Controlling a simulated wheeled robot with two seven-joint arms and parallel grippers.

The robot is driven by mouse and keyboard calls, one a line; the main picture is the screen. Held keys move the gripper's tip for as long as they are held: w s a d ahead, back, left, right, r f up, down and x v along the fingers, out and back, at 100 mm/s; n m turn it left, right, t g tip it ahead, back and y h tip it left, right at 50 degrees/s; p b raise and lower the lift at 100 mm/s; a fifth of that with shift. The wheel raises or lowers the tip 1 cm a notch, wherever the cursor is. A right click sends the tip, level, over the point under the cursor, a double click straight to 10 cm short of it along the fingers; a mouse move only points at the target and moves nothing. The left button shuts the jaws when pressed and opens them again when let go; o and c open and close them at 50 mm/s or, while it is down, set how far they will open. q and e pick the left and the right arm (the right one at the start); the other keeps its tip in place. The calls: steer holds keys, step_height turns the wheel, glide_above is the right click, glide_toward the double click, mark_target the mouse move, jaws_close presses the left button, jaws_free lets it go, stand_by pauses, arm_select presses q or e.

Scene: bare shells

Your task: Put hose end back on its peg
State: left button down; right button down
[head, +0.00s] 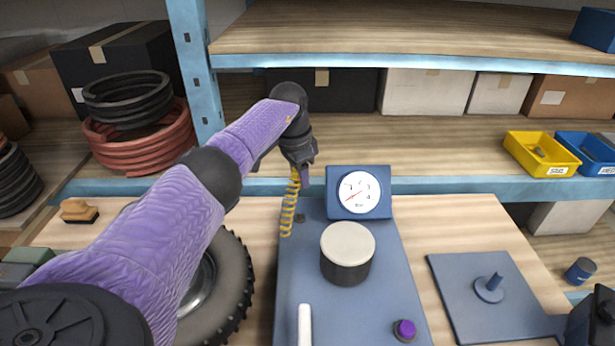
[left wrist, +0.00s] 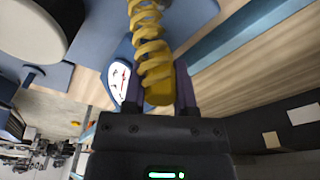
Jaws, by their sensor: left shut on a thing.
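My left gripper (head: 303,176) is above the back of the blue bench panel (head: 300,270), left of the gauge. It is shut on the end of a yellow coiled hose (head: 290,205). In the left wrist view the thick yellow hose end (left wrist: 158,88) sits between the two purple fingers, with the coil running away from it. A short blue peg (head: 492,283) with a round base stands on a square blue plate (head: 455,300) at the right, apart from the hose. I cannot tell whether it is the hose's peg. My right gripper does not clearly show.
A white-faced gauge (head: 358,192) and a white-topped drum (head: 347,253) stand on the panel, with a purple button (head: 404,329) in front. A tyre (head: 232,285) lies to the left. The blue shelf edge (head: 440,187) runs behind. A dark object (head: 592,318) is at the bottom right.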

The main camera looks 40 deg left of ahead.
arm_select(q)
steer(key=shift+f+b, duration=2.8)
steer(key=shift+f, duration=0.2)
steer(key=shift+r, duration=0.1)
steer(key=shift+p, duration=0.35)
steer(key=shift+f, duration=0.2)
steer(key=shift+f, duration=0.15)
steer(key=shift+f, duration=0.7)
steer(key=shift+f, duration=0.1)
